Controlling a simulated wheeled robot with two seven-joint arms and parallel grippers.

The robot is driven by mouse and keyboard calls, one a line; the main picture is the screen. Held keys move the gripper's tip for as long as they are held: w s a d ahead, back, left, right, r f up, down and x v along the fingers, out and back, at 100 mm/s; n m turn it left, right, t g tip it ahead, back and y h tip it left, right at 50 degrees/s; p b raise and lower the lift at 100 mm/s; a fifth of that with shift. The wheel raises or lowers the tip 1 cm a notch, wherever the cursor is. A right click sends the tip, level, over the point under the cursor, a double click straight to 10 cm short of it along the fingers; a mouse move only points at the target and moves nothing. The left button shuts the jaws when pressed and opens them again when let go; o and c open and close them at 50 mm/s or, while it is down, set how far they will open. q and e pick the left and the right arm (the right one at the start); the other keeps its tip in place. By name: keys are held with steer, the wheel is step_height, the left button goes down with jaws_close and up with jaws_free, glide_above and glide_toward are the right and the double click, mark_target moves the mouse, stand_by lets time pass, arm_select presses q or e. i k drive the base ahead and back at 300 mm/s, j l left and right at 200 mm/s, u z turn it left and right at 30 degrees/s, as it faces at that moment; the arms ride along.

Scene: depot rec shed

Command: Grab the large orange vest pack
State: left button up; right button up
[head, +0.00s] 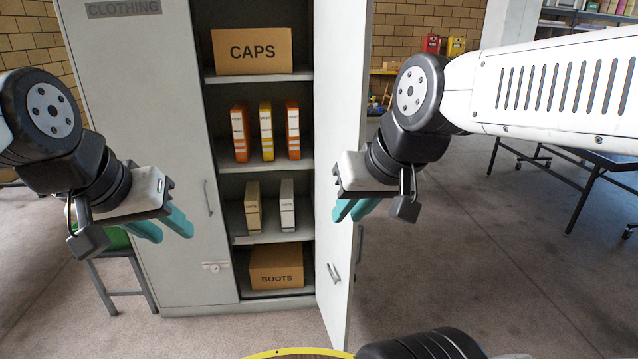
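Three slim upright packs stand on the second shelf of the open cabinet (272,185). The left one is an orange pack (239,133), the middle one is a yellow pack (266,130), and the right one is another orange pack (293,133). Each has a white label too small to read, so I cannot tell which orange pack is the large one. My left gripper (171,234) is open and empty, in front of the closed left door. My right gripper (348,214) is open and empty, in front of the swung-out right door. Both are lower than the packs and apart from them.
A CAPS box (252,51) is on the top shelf. A beige pack (253,207) and a white pack (287,205) stand below, above a BOOTS box (276,266). The open right door (340,285) juts forward. A dark table (600,160) stands at right; floor between is clear.

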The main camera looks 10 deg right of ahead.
mark_target(292, 110)
steer(key=i+l+u, duration=0.15)
steer(key=l, duration=0.35)
steer(key=i+l+u, duration=0.15)
steer(key=l, duration=0.4)
steer(key=i+l+u, duration=0.2)
steer(key=l, duration=0.35)
steer(key=l+u, duration=0.15)
steer(key=l, duration=0.4)
steer(key=i+l+u, duration=0.15)
steer(key=l, duration=0.45)
steer(key=k+j, duration=0.15)
steer(key=j+z, duration=0.15)
steer(key=j, duration=0.35)
steer(key=k+j+z, duration=0.15)
steer(key=j, duration=0.35)
steer(key=j+z, duration=0.15)
steer(key=j, duration=0.4)
steer(key=i+j+z, duration=0.3)
steer(key=j, duration=0.35)
steer(key=i+j+z, duration=0.15)
steer(key=i+j, duration=0.35)
